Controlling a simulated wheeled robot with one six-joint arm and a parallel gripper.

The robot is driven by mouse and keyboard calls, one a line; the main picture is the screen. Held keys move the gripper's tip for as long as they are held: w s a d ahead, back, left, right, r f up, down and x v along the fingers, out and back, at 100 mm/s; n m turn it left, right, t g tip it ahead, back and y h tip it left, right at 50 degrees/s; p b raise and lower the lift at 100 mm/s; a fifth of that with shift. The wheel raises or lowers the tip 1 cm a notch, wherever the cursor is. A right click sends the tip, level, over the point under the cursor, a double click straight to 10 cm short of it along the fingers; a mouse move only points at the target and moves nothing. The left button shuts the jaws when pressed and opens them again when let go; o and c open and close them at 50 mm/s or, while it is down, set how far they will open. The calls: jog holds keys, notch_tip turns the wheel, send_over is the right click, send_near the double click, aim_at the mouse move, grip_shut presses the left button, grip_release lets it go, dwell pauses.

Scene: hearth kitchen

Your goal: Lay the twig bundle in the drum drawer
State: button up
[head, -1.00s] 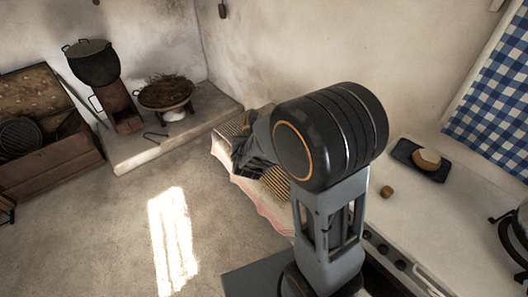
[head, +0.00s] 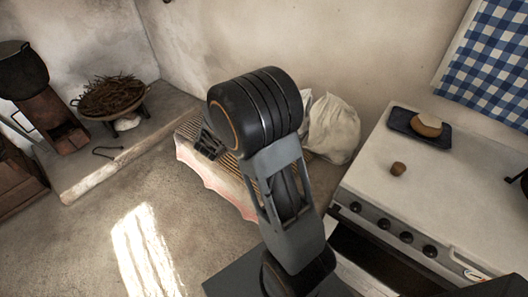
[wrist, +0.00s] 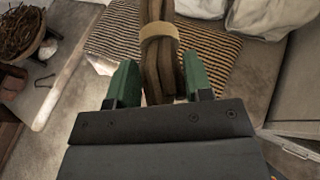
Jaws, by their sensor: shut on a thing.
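My gripper (wrist: 160,84) has green fingertips and is shut on the twig bundle (wrist: 160,48), a brown bundle with a tan band around it. The bundle stands out beyond the fingers, above the striped mat in the wrist view. In the head view my gripper (head: 208,143) is partly hidden by my own arm, and I cannot make out the bundle there. I cannot clearly identify the drum drawer. A dark opening (head: 378,258) shows below the stove front, partly behind my arm, and I cannot tell what it is.
A striped mat (head: 238,192) with a pinkish edge lies beside the wall, with white sacks (head: 335,128) behind. The white stove (head: 372,150) is at right, carrying a tray (head: 402,121). A twig-filled pan (head: 110,97) stands at left. The floor at front left is clear.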

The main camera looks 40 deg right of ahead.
jog(key=s+d+f+m+g+h+b, duration=0.15)
jog(key=d+f+m+g+b, duration=0.35)
jog(key=f+b, duration=0.55)
jog(key=s+d+f+m+g+h+b, duration=0.1)
jog(key=s+d+f+m+g+b, duration=0.1)
jog(key=d+f+b, duration=0.8)
jog(key=s+d+f+m+g+h+b, duration=0.3)
jog(key=f+b, duration=0.4)
jog(key=f, duration=0.8)
jog(key=shift+g+y, duration=0.5)
jog(key=shift+y, duration=0.15)
jog(key=s+d+f+b, duration=0.1)
jog(key=d+f+b, duration=0.1)
jog(key=d+f, duration=0.1)
jog(key=s+d+f+b, duration=0.2)
jog(key=d+f, duration=0.1)
jog(key=d, duration=0.1)
jog(key=s+d+f+b, duration=0.2)
jog(key=d+f, duration=0.1)
jog(key=d, duration=0.1)
jog(key=shift+s+d+f, duration=0.1)
jog(key=shift+s+f, duration=0.1)
jog(key=shift+f, duration=0.15)
jog(key=shift+s+d+f+b, duration=0.1)
jog(key=shift+d+f+b, duration=0.1)
jog(key=shift+f+b, duration=1.4)
jog(key=shift+f, duration=0.15)
jog(key=shift+f, duration=0.3)
jog(key=o, duration=0.9)
